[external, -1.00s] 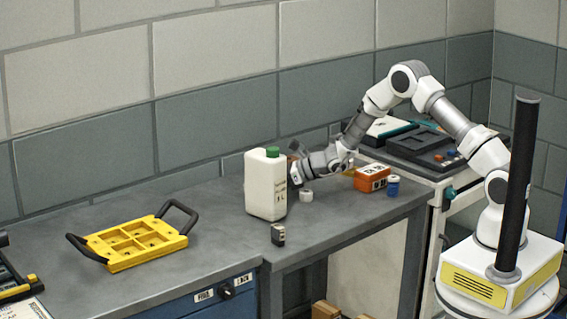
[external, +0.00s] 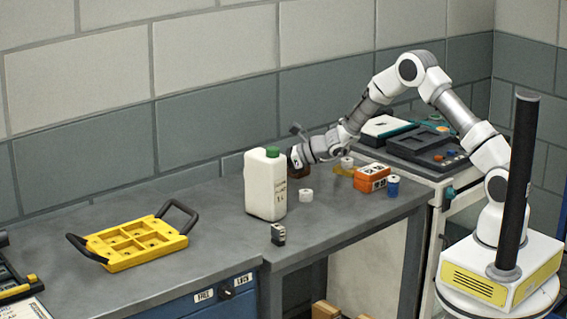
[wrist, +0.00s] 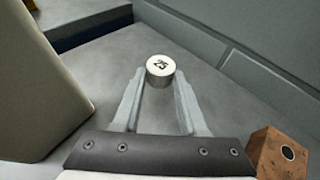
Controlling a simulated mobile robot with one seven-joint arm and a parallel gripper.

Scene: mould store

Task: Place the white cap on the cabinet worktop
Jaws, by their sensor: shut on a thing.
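My gripper (wrist: 158,85) is shut on a short white cylinder marked 25, which looks like the white cap (wrist: 160,70), held between the fingertips in the wrist view. In the external view the fingertips and the held cap are hidden behind the white jug (external: 265,185). The cabinet worktop (external: 75,223) is the grey top at the left, above the blue drawer front. The held cap is to the right of that worktop, over the grey bench (external: 225,200).
The jug with a green lid stands close to my gripper, left in the wrist view. A brown block (wrist: 283,153) with a hole is at right. A yellow tray (external: 140,262) occupies the worktop. A white roll (external: 306,195), orange box (external: 371,178) and blue jar (external: 393,186) stand nearby.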

